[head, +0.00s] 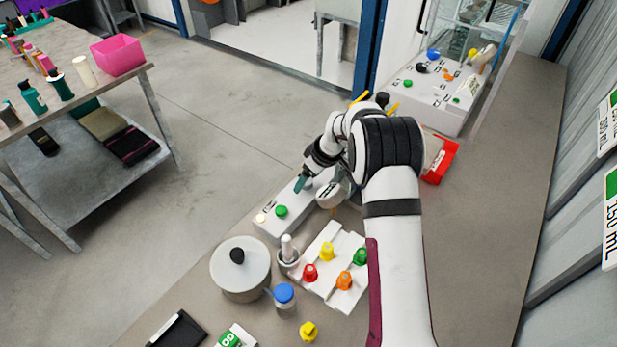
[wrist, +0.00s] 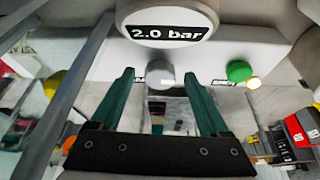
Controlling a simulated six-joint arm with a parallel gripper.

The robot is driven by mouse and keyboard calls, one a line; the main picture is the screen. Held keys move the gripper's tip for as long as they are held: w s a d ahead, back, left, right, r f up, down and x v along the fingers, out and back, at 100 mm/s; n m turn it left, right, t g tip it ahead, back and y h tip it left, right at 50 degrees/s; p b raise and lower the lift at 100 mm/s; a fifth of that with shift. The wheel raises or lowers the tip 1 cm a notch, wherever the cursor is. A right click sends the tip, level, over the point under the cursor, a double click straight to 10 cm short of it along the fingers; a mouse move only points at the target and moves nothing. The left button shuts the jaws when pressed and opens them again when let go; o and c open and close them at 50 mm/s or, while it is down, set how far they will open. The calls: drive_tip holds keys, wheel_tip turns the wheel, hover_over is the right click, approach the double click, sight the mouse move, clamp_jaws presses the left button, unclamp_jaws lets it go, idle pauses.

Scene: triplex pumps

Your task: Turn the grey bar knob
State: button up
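The grey bar knob (wrist: 160,73) sits on the front of a light grey control box below a round gauge reading 2.0 bar (wrist: 168,22). In the wrist view my gripper (wrist: 158,76) has its two teal fingers apart, with the knob between the tips in the picture. Small gaps show on both sides, and I cannot tell whether the tips reach around it. In the head view my gripper (head: 300,185) points down at the control box (head: 272,229), and the knob cannot be made out there. The gauge (head: 329,194) is close beside my wrist.
A green button (wrist: 238,71) and a lit lamp (wrist: 253,83) are right of the knob. A white rack with coloured caps (head: 322,285), a round pot (head: 240,280) and a blue-capped bottle (head: 284,296) stand nearby. A red bin (head: 440,160) is behind my arm.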

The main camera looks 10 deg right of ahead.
drive_tip(key=shift+r, duration=0.1)
drive_tip(key=v, duration=1.5)
drive_tip(key=shift+d+r, duration=0.15)
drive_tip(key=shift+r, duration=0.1)
drive_tip(key=shift+s, duration=0.1)
drive_tip(key=s+d+f+n+t+h, duration=0.2)
drive_tip(key=s+d+f+t+h, duration=0.1)
drive_tip(key=s+d+h, duration=0.15)
drive_tip(key=s+a+f+m+t+y, duration=0.1)
drive_tip(key=s+a+m+t+y, duration=0.1)
drive_tip(key=a+m+y, duration=0.4)
drive_tip(key=shift+m+h, duration=0.3)
drive_tip(key=shift+h, duration=0.45)
drive_tip(key=x, duration=1.5)
drive_tip(key=shift+w+d+f, duration=0.15)
drive_tip(key=shift+w+d, duration=0.1)
drive_tip(key=shift+w, duration=0.2)
